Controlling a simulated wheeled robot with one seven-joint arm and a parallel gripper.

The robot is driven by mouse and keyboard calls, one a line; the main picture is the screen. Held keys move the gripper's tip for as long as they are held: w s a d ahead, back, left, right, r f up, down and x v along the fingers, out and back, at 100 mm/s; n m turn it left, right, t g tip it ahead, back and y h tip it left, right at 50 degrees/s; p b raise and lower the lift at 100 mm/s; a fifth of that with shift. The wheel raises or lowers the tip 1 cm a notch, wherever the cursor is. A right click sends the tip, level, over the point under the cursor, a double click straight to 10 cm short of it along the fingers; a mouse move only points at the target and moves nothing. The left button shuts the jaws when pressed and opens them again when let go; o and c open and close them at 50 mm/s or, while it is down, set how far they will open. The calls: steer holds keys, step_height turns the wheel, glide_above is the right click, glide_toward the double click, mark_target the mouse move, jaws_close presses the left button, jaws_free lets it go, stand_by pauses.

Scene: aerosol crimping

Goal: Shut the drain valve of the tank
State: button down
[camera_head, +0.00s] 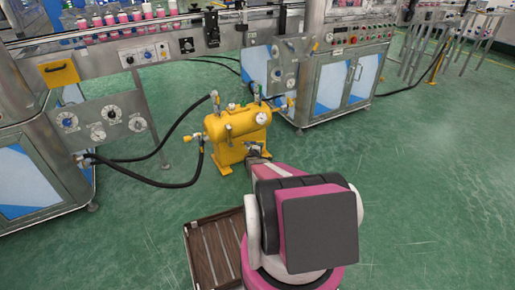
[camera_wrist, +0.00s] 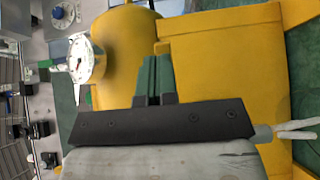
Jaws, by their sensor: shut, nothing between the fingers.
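The yellow tank (camera_head: 228,127) stands on its yellow base on the floor in the head view. It fills much of the wrist view (camera_wrist: 130,40), turned sideways, with its round gauge (camera_wrist: 80,60) at the left. My gripper (camera_head: 258,153) is at the lower front of the tank, below the gauge end. In the wrist view the closed fingers of my gripper (camera_wrist: 153,78) lie before the yellow body and base plate, with nothing seen between them. I cannot make out the drain valve or its handle; my gripper and arm cover part of the tank's underside.
Black hoses (camera_head: 150,183) run from the tank to the steel machine (camera_head: 45,150) at left. A steel cabinet (camera_head: 345,85) stands behind at right. A brown slatted pallet (camera_head: 213,252) lies beside my arm. Green floor at right is clear.

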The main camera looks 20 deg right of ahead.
steer(key=shift+w+d, duration=0.35)
steer(key=shift+w, duration=0.05)
stand_by(0.6)
